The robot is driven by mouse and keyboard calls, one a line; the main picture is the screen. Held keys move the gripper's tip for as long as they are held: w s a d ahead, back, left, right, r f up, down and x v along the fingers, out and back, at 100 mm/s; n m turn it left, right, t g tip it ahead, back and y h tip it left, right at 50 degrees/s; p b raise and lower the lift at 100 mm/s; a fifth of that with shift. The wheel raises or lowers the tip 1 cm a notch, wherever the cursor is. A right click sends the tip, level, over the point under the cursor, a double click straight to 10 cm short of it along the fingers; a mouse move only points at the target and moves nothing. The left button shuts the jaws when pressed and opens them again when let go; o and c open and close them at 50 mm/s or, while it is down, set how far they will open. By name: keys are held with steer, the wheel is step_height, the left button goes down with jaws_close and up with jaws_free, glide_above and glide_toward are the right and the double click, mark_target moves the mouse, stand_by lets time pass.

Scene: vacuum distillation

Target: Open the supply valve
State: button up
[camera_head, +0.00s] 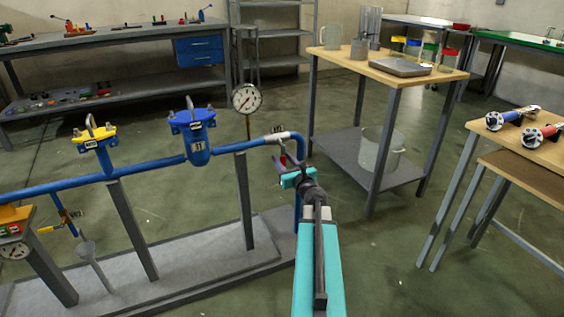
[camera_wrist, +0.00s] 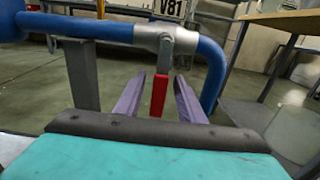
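The supply valve has a grey body (camera_head: 278,135) on the blue pipe near its right-hand bend; it also shows in the wrist view (camera_wrist: 166,38). Its red lever (camera_wrist: 159,94) hangs straight down, across the pipe. My gripper (camera_head: 289,164) is at the valve, its parts small in the head view. In the wrist view, the two purple fingers of my gripper (camera_wrist: 160,80) are apart, one on each side of the red lever. Gaps show between the lever and both fingers.
The blue pipe (camera_head: 75,182) carries a pressure gauge (camera_head: 247,98), a blue filter (camera_head: 195,130) and a yellow-topped fitting (camera_head: 95,136). Grey posts (camera_head: 244,195) hold it over a plinth (camera_head: 190,262). A wooden-topped table (camera_head: 345,60) stands behind to the right. Open floor lies right of my arm.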

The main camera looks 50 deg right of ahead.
steer(key=shift+w, duration=0.25)
jaws_close()
steer(key=shift+s, duration=0.1)
